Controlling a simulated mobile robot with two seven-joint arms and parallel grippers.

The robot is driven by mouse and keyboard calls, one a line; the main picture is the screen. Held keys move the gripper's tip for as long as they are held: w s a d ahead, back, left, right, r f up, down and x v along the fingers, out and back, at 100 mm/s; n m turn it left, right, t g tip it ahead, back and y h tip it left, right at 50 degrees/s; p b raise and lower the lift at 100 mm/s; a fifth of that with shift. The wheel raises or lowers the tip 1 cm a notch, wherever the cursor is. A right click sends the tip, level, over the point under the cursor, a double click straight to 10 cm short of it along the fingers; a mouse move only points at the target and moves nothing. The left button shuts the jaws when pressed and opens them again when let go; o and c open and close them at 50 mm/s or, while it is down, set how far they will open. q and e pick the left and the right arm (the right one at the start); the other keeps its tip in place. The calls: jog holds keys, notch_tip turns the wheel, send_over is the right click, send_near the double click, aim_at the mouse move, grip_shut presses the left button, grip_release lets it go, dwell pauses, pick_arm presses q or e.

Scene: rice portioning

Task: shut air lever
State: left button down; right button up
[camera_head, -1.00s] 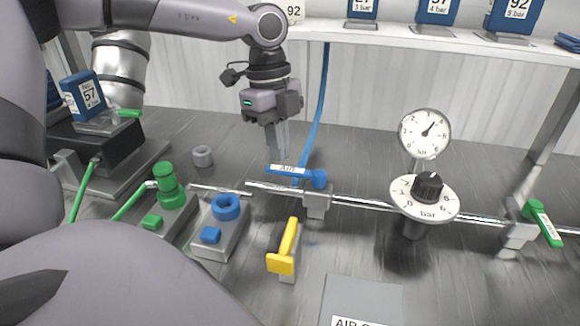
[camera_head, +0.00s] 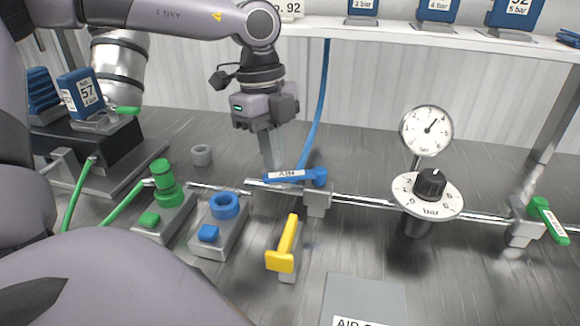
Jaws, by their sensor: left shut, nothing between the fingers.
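The blue air lever (camera_head: 296,176), with a white "AIR" label, sits on a grey valve block on the metal pipe. Its handle lies nearly along the pipe and points left from its pivot. My left gripper (camera_head: 271,166) hangs fingers-down just behind the handle's left end, shut and empty. The handle hides the lowest part of the fingertips, so I cannot tell whether they touch it. My right gripper is not in view.
A gauge (camera_head: 426,131) and a black pressure knob (camera_head: 430,185) stand right of the lever. A green lever (camera_head: 547,221) is at far right. A yellow handle (camera_head: 283,244) and blue ring fitting (camera_head: 225,206) are in front. A blue hose (camera_head: 319,108) rises behind.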

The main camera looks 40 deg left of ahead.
aim_at(273, 178)
pick_arm(q)
jog(key=shift+s+d, duration=0.25)
jog(key=shift+s, duration=0.2)
jog(key=shift+s+d+f+b, duration=0.1)
jog(key=shift+s+d+b, duration=0.35)
jog(key=shift+d+b, duration=0.05)
jog(key=shift+s+d, duration=0.3)
jog(key=shift+s, duration=0.05)
